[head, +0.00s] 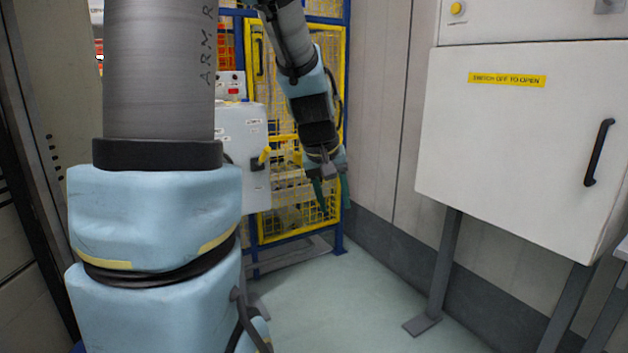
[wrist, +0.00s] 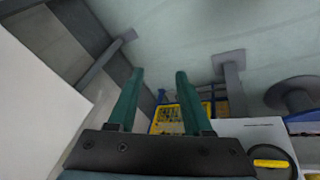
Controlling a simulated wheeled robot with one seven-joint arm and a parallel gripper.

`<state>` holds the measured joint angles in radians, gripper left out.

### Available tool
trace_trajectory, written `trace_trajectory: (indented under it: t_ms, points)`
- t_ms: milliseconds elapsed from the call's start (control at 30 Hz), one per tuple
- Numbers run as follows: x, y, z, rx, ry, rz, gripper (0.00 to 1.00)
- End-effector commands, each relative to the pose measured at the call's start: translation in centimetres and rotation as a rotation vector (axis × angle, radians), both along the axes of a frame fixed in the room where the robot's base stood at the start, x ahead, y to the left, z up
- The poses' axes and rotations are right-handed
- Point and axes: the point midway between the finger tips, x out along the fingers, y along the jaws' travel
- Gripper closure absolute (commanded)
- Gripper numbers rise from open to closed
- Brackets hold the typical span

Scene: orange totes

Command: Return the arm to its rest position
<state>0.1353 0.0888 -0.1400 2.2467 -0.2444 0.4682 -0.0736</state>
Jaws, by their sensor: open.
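My arm, grey and light blue, fills the left of the head view and bends over toward the middle. My gripper (head: 331,193) hangs from it with its green fingers pointing down, in front of the yellow mesh gate. In the wrist view the gripper (wrist: 160,75) shows two green fingers standing apart with nothing between them. The gripper is open and empty, clear of the floor.
A white cabinet (head: 520,150) on grey legs stands at the right. A yellow mesh gate (head: 290,215) with blue posts is behind my gripper. A grey-white control box (head: 243,150) is left of the gripper. The pale green floor (head: 340,300) is clear in the middle.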

Motion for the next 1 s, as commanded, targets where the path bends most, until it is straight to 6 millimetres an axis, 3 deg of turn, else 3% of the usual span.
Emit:
trace_trajectory:
  t_ms: [100,367,433,667,900,1000]
  points:
    - [-3.8,4.5,-3.0,0.091,0.053,-0.023,0.5]
    - [-11.8,11.2,-7.3,0.22,0.16,-0.085,0.5]
    - [-11.5,11.0,-4.8,0.22,0.154,-0.087,0.5]
    - [-11.4,10.9,0.1,0.218,0.155,-0.087,0.5]
    - [-11.3,10.9,6.6,0.217,0.154,-0.086,0.5]
    - [-11.3,10.9,8.2,0.217,0.154,-0.086,0.5]
